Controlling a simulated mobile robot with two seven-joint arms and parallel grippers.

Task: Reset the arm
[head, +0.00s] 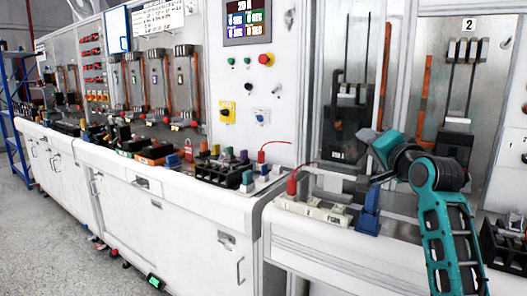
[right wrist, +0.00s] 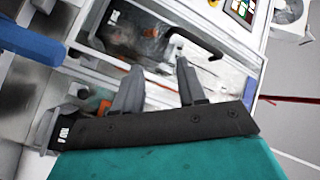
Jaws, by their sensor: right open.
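My right arm (head: 447,215), teal and black, comes in from the lower right and reaches up over the white bench. My right gripper (head: 364,142) is in front of the panel beside the one marked 2, near a black breaker unit (head: 345,140). In the right wrist view, the gripper's two grey fingers (right wrist: 160,68) are apart, with nothing visibly held between them. A black bent handle (right wrist: 198,42) shows beyond the fingertips; I cannot tell whether they touch anything. My left gripper is in neither view.
A blue stand (head: 369,208) rises from the bench just below the right gripper. A red plug with a wire (head: 292,184) stands left of it. The white bench (head: 190,205) runs left with several test parts on top. Grey floor (head: 50,245) is open at lower left.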

